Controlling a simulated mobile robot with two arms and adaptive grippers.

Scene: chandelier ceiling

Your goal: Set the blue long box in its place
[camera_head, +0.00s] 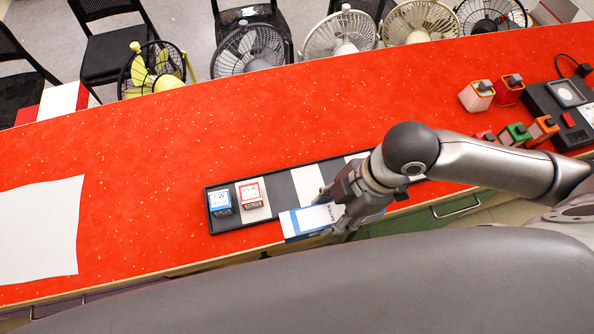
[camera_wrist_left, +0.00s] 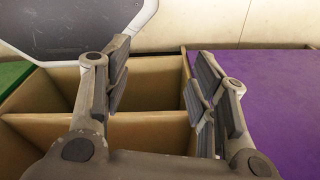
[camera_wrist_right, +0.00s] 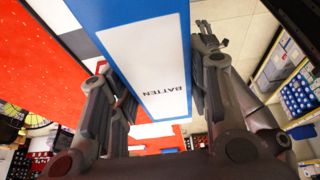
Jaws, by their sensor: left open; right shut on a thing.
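The blue long box (camera_head: 300,222) has a white label on its face, which reads "BATTEN" in the right wrist view (camera_wrist_right: 148,65). My right gripper (camera_head: 332,213) is shut on it, with a finger on either side. The box is over or beside the front edge of a long black tray (camera_head: 230,226); I cannot tell whether they touch. The tray has dark and white sections. A small blue-and-white box (camera_head: 219,203) and a small red-and-white box (camera_head: 250,195) stand in its left part. My arm hides its right part. My left gripper (camera_wrist_left: 163,82) is open and empty.
The tray lies on a red counter (camera_head: 150,180) near its front edge. A white sheet (camera_head: 38,232) lies at left. Several small red, green and orange items and a black device (camera_head: 550,105) are at right. Below the left gripper are cardboard compartments (camera_wrist_left: 150,130) and a purple surface (camera_wrist_left: 275,110).

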